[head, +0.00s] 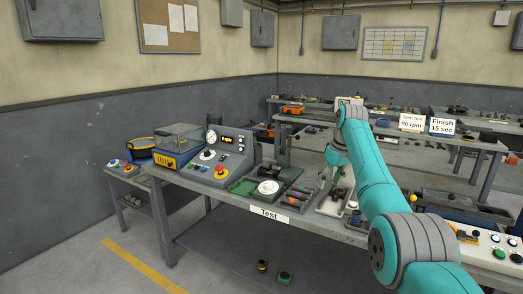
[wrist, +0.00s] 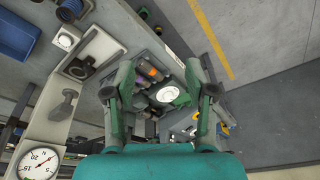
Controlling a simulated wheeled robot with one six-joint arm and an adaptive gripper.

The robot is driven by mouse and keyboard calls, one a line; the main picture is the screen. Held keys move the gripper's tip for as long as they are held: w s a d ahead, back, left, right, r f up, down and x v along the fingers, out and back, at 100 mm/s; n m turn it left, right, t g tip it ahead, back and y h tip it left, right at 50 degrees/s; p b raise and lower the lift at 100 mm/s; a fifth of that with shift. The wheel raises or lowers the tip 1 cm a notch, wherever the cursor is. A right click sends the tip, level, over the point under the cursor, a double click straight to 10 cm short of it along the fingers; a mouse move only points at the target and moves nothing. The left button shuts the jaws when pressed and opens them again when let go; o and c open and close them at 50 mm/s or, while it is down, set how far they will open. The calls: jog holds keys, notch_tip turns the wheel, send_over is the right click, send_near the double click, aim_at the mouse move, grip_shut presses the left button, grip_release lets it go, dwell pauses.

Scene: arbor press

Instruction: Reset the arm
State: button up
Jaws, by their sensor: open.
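My teal arm (head: 375,170) reaches over the right part of the workbench in the head view. My gripper (wrist: 160,80) shows in the wrist view with its two dark green fingers spread wide and nothing between them. Beyond the fingers, lower down, are a round white disc (wrist: 168,94) and a tray of cylindrical parts (wrist: 152,72) on the bench. In the head view the gripper itself is mostly hidden behind the arm.
The bench labelled Test (head: 269,213) carries a control panel with a gauge (head: 225,145), a red button (head: 220,170) and a green tray (head: 243,187). A dial gauge (wrist: 38,162) shows at lower left in the wrist view.

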jog(key=s+a+f+m+t, duration=0.1)
jog(key=s+f+m+t, duration=0.2)
jog(key=f, duration=3.1)
jog(key=s+a+f+t+h, duration=0.1)
jog(key=s+a+f+t, duration=0.15)
jog(key=s+f, duration=1.85)
jog(key=s+r+m+t, duration=0.1)
jog(key=s+r+t, duration=0.15)
jog(key=s, duration=1.35)
jog(key=s+r+t, duration=0.1)
jog(key=s+r, duration=0.2)
jog(key=s, duration=1.3)
jog(key=s+r+t, duration=0.1)
jog(key=s+r, duration=0.8)
jog(key=r, duration=0.3)
jog(key=s+r+m+t, duration=0.1)
jog(key=s+r+t, duration=0.1)
jog(key=s+r, duration=0.7)
notch_tip(320, 180, up, 3)
jog(key=shift+s+r, duration=0.15)
jog(key=shift+s, duration=0.15)
